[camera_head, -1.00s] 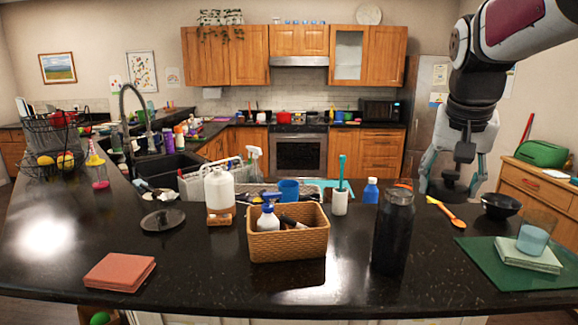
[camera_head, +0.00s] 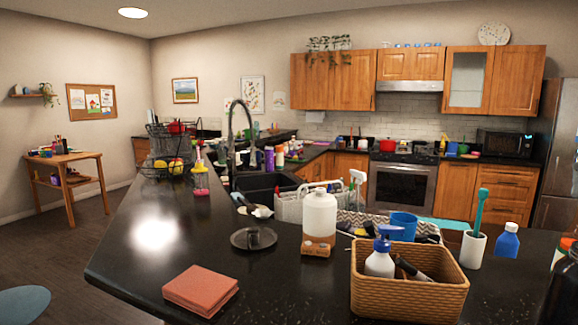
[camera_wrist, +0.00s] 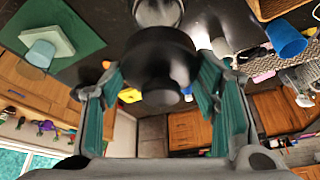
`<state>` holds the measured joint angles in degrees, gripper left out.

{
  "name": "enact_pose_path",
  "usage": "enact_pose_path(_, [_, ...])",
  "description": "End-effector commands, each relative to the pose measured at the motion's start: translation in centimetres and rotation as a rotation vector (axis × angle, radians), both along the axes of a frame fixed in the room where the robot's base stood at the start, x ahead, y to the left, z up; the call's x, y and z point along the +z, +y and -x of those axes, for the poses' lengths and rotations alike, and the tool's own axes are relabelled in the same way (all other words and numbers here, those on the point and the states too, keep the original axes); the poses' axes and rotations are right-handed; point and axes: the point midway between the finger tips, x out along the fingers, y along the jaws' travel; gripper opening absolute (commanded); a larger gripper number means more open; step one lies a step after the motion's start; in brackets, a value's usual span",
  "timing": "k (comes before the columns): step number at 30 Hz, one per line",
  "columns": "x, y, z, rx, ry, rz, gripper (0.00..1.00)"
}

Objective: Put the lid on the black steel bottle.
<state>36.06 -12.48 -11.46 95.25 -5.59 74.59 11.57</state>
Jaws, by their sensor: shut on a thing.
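In the wrist view my gripper (camera_wrist: 160,82) is shut on a dark round piece with a knob, which looks like the black lid (camera_wrist: 158,58). The teal-padded fingers are on either side of it. A grey round rim at the top edge of the wrist view may be the bottle's mouth, but I cannot tell for sure. In the head view the black steel bottle (camera_head: 562,295) stands on the counter at the lower right, mostly cut off by the frame edge. My gripper is outside the head view.
An orange cloth stack (camera_head: 200,291) lies front left. A green mat (camera_wrist: 60,25) shows in the wrist view.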

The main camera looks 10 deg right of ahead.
Motion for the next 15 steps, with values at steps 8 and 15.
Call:
enact_pose_path(8, [-1.3, 0.0, -0.1, -0.001, -0.001, 0.001, 0.24])
enact_pose_path(15, [-3.3, 0.0, -0.1, -0.001, -0.002, 0.000, 0.24])
